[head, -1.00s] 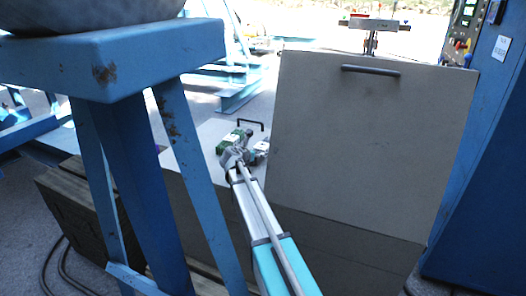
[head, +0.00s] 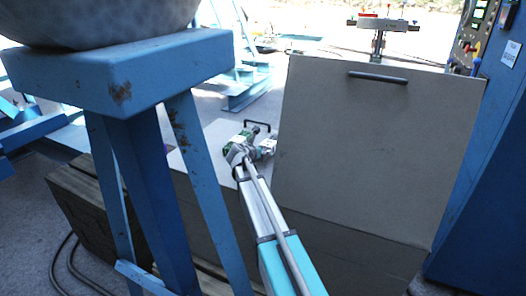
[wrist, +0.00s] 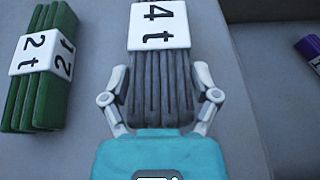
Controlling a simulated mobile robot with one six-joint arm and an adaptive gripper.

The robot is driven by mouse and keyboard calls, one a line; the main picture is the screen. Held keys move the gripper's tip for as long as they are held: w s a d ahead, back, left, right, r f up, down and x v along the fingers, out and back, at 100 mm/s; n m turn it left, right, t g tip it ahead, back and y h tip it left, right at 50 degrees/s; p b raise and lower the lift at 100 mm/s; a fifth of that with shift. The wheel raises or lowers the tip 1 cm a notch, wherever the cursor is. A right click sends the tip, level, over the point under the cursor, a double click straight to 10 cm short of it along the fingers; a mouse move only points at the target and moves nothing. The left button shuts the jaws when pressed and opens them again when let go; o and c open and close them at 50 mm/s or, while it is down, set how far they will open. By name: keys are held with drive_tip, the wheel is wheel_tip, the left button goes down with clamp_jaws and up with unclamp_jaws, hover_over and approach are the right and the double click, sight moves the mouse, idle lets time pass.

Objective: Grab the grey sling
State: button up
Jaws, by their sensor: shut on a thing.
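The grey sling (wrist: 155,85) is a folded, ribbed bundle with a white band marked "4 t" (wrist: 159,24). In the wrist view it lies between the two fingers of my gripper (wrist: 161,95), which is shut on it from both sides near its lower end. In the head view my gripper (head: 240,155) is at the far end of my arm, over the pale box surface, and the grey sling cannot be told apart there.
A green sling marked "2 t" (wrist: 40,65) lies left of the grey one, and a purple sling (wrist: 310,50) is at the right edge. An upright grey panel with a handle (head: 375,150) stands right of my arm. A blue trestle (head: 120,75) stands at left.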

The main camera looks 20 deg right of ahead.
drive_tip(key=shift+r+p, duration=3.4)
drive_tip(key=shift+r, duration=0.4)
drive_tip(key=shift+r, duration=0.15)
